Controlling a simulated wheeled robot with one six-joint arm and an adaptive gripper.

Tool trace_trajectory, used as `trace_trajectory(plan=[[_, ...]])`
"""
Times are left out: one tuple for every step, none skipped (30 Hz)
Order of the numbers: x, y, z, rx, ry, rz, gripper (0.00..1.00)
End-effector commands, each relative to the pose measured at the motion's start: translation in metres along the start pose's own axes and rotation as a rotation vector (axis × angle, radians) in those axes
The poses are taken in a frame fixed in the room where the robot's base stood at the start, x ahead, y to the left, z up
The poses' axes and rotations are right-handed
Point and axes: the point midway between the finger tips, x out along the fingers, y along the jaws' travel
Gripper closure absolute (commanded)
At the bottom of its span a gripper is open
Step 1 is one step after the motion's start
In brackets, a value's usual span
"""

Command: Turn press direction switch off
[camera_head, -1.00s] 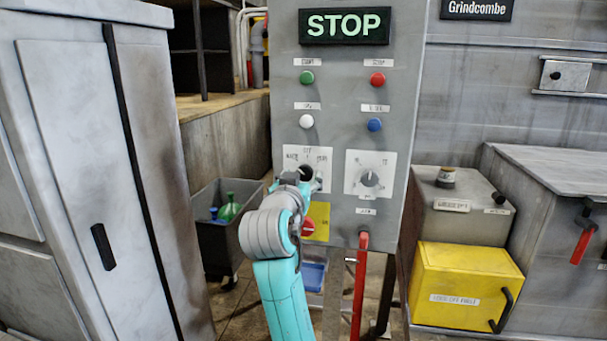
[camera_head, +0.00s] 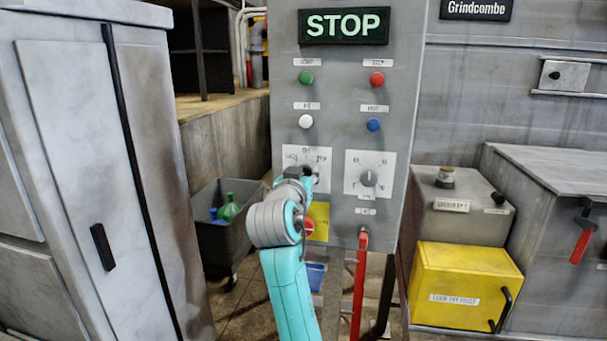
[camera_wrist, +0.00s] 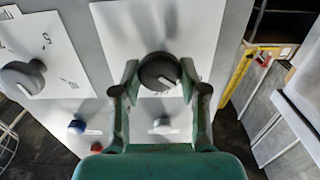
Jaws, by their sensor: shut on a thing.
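The grey control panel (camera_head: 338,215) has two rotary knobs on white dial plates. My gripper (camera_head: 308,174) is at the left dial plate (camera_head: 291,154) and hides most of its knob. In the wrist view my gripper (camera_wrist: 161,82) has its fingers on both sides of the dark round knob (camera_wrist: 158,70), shut on it. A light pointer line on this knob slants toward the lower right there. The right knob (camera_head: 369,178) is free, and it also shows in the wrist view (camera_wrist: 22,78). The dial lettering is too small to read surely.
Green (camera_head: 306,77), red (camera_head: 377,79), white (camera_head: 306,121) and blue (camera_head: 374,124) buttons sit above the dials, under a lit STOP sign (camera_head: 344,26). A red emergency button (camera_head: 309,226) is just below my gripper. A red lever (camera_head: 360,285) hangs lower right.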

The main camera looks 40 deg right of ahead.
Motion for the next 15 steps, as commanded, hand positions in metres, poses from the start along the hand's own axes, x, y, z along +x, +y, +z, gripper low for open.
trace_trajectory(plan=[[0.0001, 0.0001, 0.0000, 0.004, 0.000, 0.000, 0.92], [0.0001, 0.0002, 0.0000, 0.008, 0.000, 0.000, 0.92], [0.0001, 0.0002, 0.0001, 0.016, 0.000, 0.000, 0.92], [0.0001, 0.0002, 0.0001, 0.023, 0.000, 0.000, 0.92], [0.0001, 0.0003, 0.0001, 0.031, 0.000, 0.000, 0.92], [0.0001, 0.0003, 0.0001, 0.045, 0.000, 0.000, 0.92], [0.0001, 0.0004, 0.0001, 0.059, 0.000, 0.000, 0.92], [0.0001, 0.0004, 0.0001, 0.072, 0.000, 0.000, 0.92], [0.0001, 0.0005, 0.0001, 0.095, 0.000, 0.000, 0.92], [0.0001, 0.0006, 0.0001, 0.113, 0.000, 0.000, 0.92], [0.0001, 0.0007, 0.0001, 0.133, 0.000, 0.000, 0.92], [0.0001, 0.0008, 0.0002, 0.162, 0.000, 0.000, 0.92], [0.0001, 0.0009, 0.0002, 0.186, 0.000, 0.000, 0.92], [0.0001, 0.0010, 0.0002, 0.210, 0.000, 0.000, 0.92], [0.0001, 0.0011, 0.0003, 0.244, 0.000, 0.000, 0.92]])
